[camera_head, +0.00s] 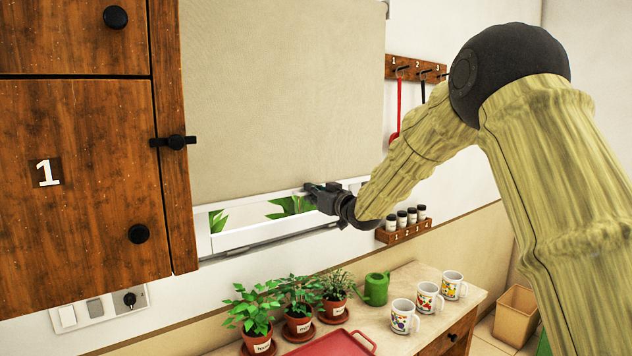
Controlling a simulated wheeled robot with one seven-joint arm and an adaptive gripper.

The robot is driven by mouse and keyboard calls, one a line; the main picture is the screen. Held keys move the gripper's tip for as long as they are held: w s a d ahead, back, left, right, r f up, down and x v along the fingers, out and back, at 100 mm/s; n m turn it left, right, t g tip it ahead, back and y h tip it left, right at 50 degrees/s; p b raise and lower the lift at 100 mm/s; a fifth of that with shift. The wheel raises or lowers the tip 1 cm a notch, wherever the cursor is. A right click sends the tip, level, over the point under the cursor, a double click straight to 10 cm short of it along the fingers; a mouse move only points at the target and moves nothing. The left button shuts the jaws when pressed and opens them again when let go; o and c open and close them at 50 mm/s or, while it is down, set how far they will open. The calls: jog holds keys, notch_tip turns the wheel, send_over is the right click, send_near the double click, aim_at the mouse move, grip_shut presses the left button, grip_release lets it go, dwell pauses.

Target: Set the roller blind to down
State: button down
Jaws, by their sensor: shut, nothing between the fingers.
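The roller blind (283,95) is a beige sheet that covers most of the window. Its lower edge hangs a little above the bottom of the white window frame (262,233). A narrow strip of window with green leaves shows below it. My gripper (308,190) is at the right part of the blind's lower edge. It is shut with nothing held. I cannot tell whether its fingertips touch the blind.
A wooden cabinet (75,190) with black knobs stands close on the left. Below are potted plants (300,296), a green watering can (376,289), several mugs (427,297) and a red tray (330,344). A spice rack (403,231) and hook rail (415,70) are on the right wall.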

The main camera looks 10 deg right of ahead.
notch_tip(320, 180, down, 14)
jog(key=b, duration=0.6)
jog(key=shift+f, duration=0.2)
jog(key=shift+f, duration=0.1)
jog(key=c, duration=0.9)
grip_release()
jog(key=shift+s, duration=0.1)
jog(key=shift+c, duration=0.2)
jog(key=o, duration=0.8)
jog(key=shift+f, duration=0.1)
jog(key=shift+c, duration=0.2)
jog(key=shift+r, duration=0.2)
jog(key=v, duration=1.1)
jog(key=shift+s+d, duration=0.25)
jog(key=shift+s, duration=0.1)
jog(key=shift+f, duration=0.1)
